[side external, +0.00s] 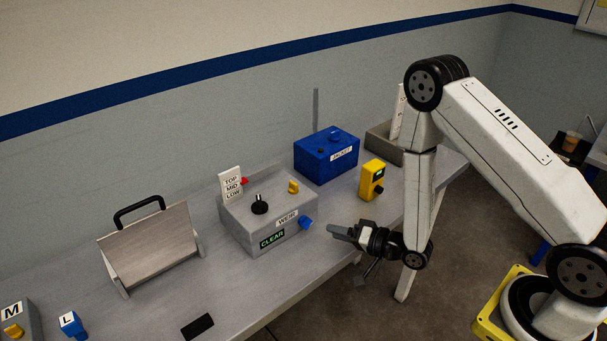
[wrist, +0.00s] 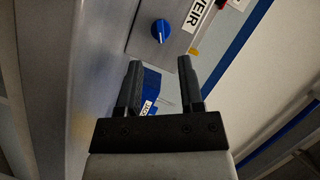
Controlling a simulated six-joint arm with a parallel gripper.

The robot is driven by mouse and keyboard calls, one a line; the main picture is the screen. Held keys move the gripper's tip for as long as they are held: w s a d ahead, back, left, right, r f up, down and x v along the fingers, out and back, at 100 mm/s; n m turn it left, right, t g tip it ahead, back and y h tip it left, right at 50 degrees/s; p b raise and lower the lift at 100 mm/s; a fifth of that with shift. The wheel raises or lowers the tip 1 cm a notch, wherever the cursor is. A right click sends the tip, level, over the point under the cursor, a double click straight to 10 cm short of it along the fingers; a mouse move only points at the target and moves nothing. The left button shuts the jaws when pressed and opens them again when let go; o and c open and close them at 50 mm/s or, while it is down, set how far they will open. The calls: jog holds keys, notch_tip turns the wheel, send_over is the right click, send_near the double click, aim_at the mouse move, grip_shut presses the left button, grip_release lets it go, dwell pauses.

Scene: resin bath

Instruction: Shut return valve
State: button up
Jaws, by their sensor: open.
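A grey box labelled WEIR (side external: 240,233) stands on the bench, with a lit green CLEAR display (side external: 272,240) on its front. A blue knob (side external: 306,223) sits on the front right of the box; the wrist view shows this knob (wrist: 161,31) with a pale pointer line, beyond my fingertips. A black knob (side external: 259,205) and a yellow knob (side external: 293,187) are on its top. No visible label reads return valve. My gripper (side external: 340,231) is open and empty, just right of the blue knob and apart from it; its two fingers show in the wrist view (wrist: 160,64).
Behind stand a blue JACKET box (side external: 327,160) and a yellow box (side external: 372,180). A TOP/MID/LOW card (side external: 231,184) rises from the WEIR box. Left are a handled metal cover (side external: 155,248) and M (side external: 13,318) and L (side external: 72,324) boxes. The space before the WEIR box is clear.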

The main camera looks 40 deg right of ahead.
aim_at(306, 223)
jog(key=shift+x, duration=3.65)
jog(key=shift+c, duration=0.2)
grip_shut()
